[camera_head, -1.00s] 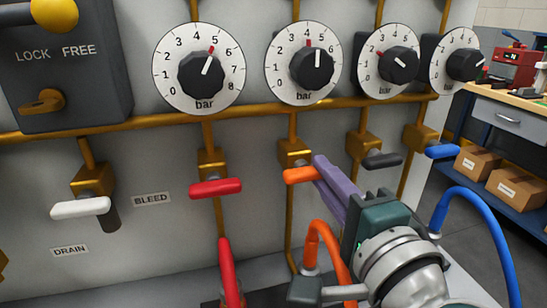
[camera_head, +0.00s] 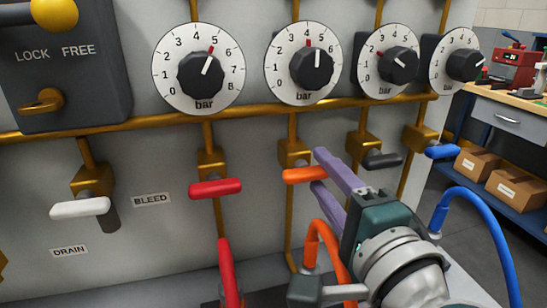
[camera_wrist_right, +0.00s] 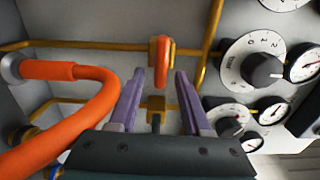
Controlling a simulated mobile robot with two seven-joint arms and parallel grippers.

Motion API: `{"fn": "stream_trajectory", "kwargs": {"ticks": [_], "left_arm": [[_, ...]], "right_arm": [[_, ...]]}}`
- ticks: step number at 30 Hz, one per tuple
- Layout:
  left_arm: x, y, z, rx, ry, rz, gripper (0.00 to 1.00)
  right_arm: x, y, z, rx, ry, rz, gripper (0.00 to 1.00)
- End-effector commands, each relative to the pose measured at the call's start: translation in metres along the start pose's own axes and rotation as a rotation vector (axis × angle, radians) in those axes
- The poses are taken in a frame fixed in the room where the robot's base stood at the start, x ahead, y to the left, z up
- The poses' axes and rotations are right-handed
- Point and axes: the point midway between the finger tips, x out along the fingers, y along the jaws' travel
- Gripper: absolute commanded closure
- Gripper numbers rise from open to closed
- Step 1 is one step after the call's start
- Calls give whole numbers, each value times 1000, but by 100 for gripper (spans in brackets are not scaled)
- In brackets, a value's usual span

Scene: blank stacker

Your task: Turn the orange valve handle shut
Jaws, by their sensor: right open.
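The orange valve handle (camera_head: 305,175) sticks out level from its brass valve body (camera_head: 293,153) under the second gauge. My right gripper (camera_head: 319,169) is open, with its two purple fingers just right of the handle, one above and one below the line of its end. In the right wrist view the orange handle (camera_wrist_right: 165,52) shows ahead, in line with the gap between the fingertips (camera_wrist_right: 160,72). The gap looks empty, and I cannot tell whether a finger touches the handle. My left gripper is not in view.
A red handle (camera_head: 215,188) is to the left, and a black handle (camera_head: 382,160) and blue handle (camera_head: 442,152) are to the right. An orange hose (camera_head: 325,240) runs below my right gripper. A blue hose (camera_head: 490,225) curves at the right. Gauges (camera_head: 303,62) are above.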

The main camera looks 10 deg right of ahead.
Motion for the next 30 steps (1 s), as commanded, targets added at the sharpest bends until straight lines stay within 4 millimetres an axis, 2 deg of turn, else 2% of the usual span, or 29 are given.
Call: {"fn": "stream_trajectory", "kwargs": {"ticks": [4, 7, 15, 21, 30], "left_arm": [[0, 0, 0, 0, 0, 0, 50], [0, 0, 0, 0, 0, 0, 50], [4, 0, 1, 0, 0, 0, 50], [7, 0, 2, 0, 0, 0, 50], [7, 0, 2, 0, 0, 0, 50]], "right_arm": [[-3, 1, 0, -1, 0, 1, 52], [-14, 1, 0, -2, -1, 3, 52], [-66, 3, 0, -2, -1, 4, 52], [-93, 2, 0, -1, -1, 2, 52], [-100, 0, 0, 0, 0, 0, 52]]}}
